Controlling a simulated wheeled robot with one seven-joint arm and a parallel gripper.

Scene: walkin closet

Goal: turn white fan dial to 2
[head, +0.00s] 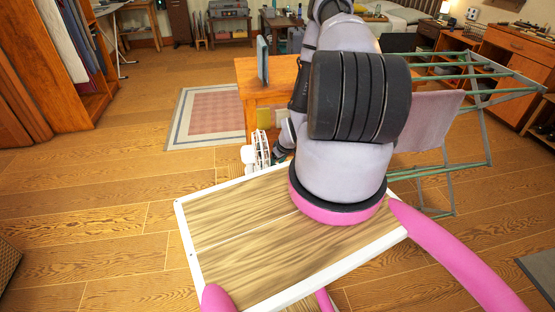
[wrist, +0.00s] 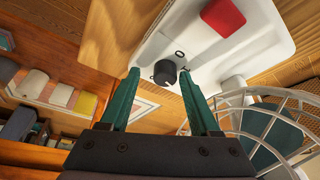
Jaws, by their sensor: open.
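The white fan (head: 258,153) stands beyond the board on my base, next to my wrist in the head view. In the wrist view its white base panel (wrist: 200,62) fills the upper middle, and its wire cage (wrist: 270,120) is at lower right. A round black dial (wrist: 165,72) sits on the panel, with small dark marks around it. My gripper (wrist: 160,78) is open, and its green fingers straddle the dial in the picture. I cannot tell whether either finger touches it. In the head view the fingers are too small to make out.
A red block-like part (wrist: 222,17) is on the same white panel. A wooden table (head: 240,85) stands close behind the fan, and a green drying rack (head: 470,130) with a pink cloth is to the right. Open floor (head: 100,190) lies to the left.

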